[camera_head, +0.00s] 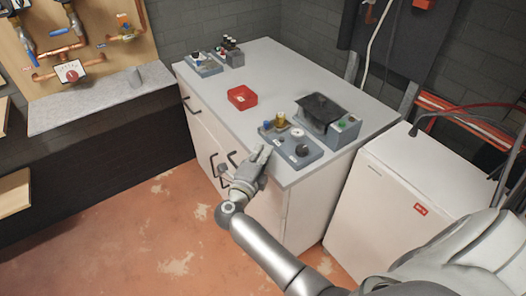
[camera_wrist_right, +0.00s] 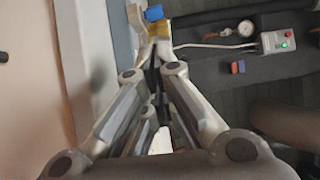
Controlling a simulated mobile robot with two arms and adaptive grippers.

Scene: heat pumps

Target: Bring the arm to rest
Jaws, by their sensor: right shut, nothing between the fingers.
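My right arm reaches in from the bottom of the head view. Its gripper (camera_head: 262,154) is at the front edge of the white cabinet, just left of a grey control box (camera_head: 302,159) with dials and coloured knobs. In the right wrist view the two fingers of this gripper (camera_wrist_right: 158,48) come together at the tips, shut and empty. A blue piece (camera_wrist_right: 153,13) and a yellow piece (camera_wrist_right: 160,30) show just past the tips; I cannot tell whether they touch. My left gripper is not in view.
The cabinet top (camera_head: 215,118) holds a red tray (camera_head: 242,97), another box with a dark screen (camera_head: 320,110) and small devices (camera_head: 203,63) at the back. A white appliance (camera_head: 400,195) stands to the right. The floor (camera_head: 140,225) at left is clear.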

